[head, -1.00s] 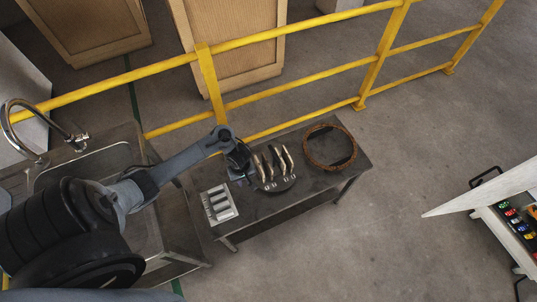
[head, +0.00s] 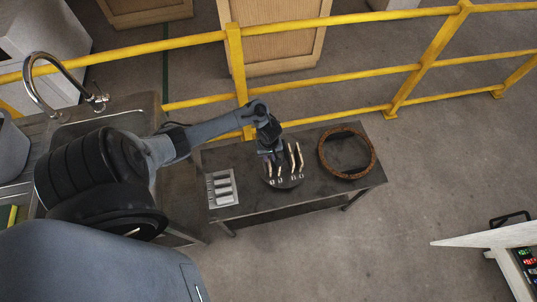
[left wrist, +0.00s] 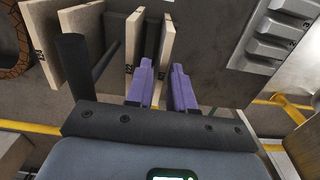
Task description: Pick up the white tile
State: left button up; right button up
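Several thin pale tiles stand upright on edge in a dark round rack (head: 284,183) on the table. In the left wrist view, a pale tile (left wrist: 164,55) stands nearest my fingers, and other pale tiles (left wrist: 86,45) stand to its left. I cannot tell which one is the white tile. My left gripper (head: 271,153) is at the left side of the rack. In the left wrist view, its purple fingers (left wrist: 162,88) are apart, with the near end of the closest tile between them. A gap shows at the right finger. My right gripper is not in view.
The rack stands on a dark metal table (head: 245,165). A grey slotted block (head: 221,188) lies left of it and a brown ring (head: 347,152) right of it. A yellow railing (head: 350,75) runs behind. A sink (head: 100,120) is at left.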

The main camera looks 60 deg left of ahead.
pick_arm(q)
jog(key=f, duration=0.1)
jog(key=f+b, duration=0.1)
jog(key=f, duration=0.1)
jog(key=f+b, duration=0.1)
jog(key=shift+a+f, duration=0.2)
jog(key=shift+a, duration=0.05)
jog(key=shift+c, duration=0.3)
grip_shut()
